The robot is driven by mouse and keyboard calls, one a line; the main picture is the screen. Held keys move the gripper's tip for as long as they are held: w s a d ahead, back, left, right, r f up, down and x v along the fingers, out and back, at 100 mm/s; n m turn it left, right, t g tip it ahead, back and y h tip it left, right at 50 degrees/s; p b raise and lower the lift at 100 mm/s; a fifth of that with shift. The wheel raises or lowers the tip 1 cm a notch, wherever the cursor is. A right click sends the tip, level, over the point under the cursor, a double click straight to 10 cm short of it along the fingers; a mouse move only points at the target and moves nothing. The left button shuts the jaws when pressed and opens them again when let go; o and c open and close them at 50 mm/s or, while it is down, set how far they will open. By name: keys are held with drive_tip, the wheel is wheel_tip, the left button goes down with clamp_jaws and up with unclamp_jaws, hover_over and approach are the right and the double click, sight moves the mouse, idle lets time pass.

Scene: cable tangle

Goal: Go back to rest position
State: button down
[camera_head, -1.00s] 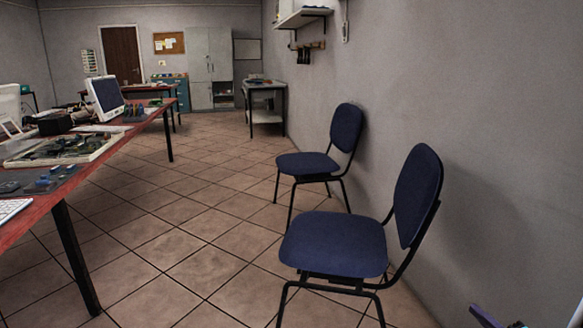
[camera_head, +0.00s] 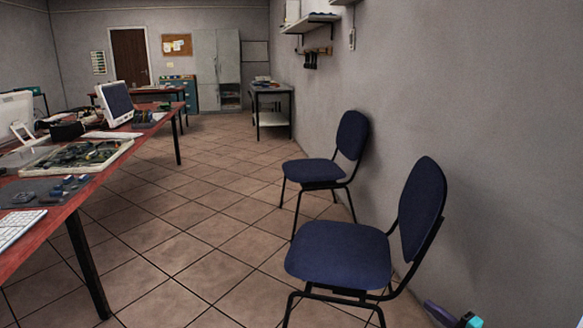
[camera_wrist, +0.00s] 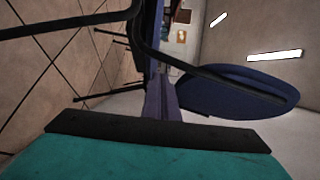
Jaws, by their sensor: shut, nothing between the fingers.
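My gripper (camera_head: 430,304) shows at the bottom right corner of the head view, with purple fingers and a teal and black body. It is beside the near blue chair (camera_head: 338,250), to its right. In the wrist view, the purple fingers (camera_wrist: 158,82) are together with nothing between them. The teal body and black bar fill the bottom of that view. The near chair's blue backrest (camera_wrist: 240,94) and black frame appear close to the fingers there; I cannot tell whether they touch. Most of my arm is out of view.
A second blue chair (camera_head: 314,171) stands farther along the grey wall (camera_head: 500,110). A red workbench (camera_head: 60,218) with a keyboard, trays of parts and a monitor is on the left. The tiled floor (camera_head: 190,240) between is open. A cabinet and tables stand at the back.

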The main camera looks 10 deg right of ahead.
drive_tip(key=w+a+n+g+y+p, duration=0.2)
drive_tip(key=w+a+y+p, duration=0.15)
drive_tip(key=a, duration=0.75)
drive_tip(key=w+a+n+g+y+p, duration=0.15)
drive_tip(key=w+a+p, duration=0.25)
drive_tip(key=a, duration=0.8)
drive_tip(key=s+a+f+n+g+y+p, duration=0.1)
drive_tip(key=s+a+n+g+p, duration=0.2)
drive_tip(key=a, duration=0.8)
drive_tip(key=s+a+f+n+g+y+p, duration=0.15)
drive_tip(key=a+g+p, duration=0.35)
drive_tip(key=a, duration=0.5)
drive_tip(key=s+a+f+n+g+h+p, duration=0.2)
drive_tip(key=s+a+n+g+p, duration=0.25)
drive_tip(key=s, duration=0.55)
drive_tip(key=s+a+f+n+g+h+p, duration=0.15)
drive_tip(key=s+a+g+p, duration=0.3)
drive_tip(key=s+a, duration=0.45)
drive_tip(key=s+d+f+n+g+h+p, duration=0.1)
drive_tip(key=s+d+f+g+h, duration=0.1)
drive_tip(key=s+d+h, duration=0.6)
drive_tip(key=s+d, duration=0.2)
drive_tip(key=d, duration=0.1)
drive_tip(key=shift+s+d+n+p, duration=0.2)
drive_tip(key=shift+d+n+p, duration=0.1)
drive_tip(key=shift+d+p, duration=0.1)
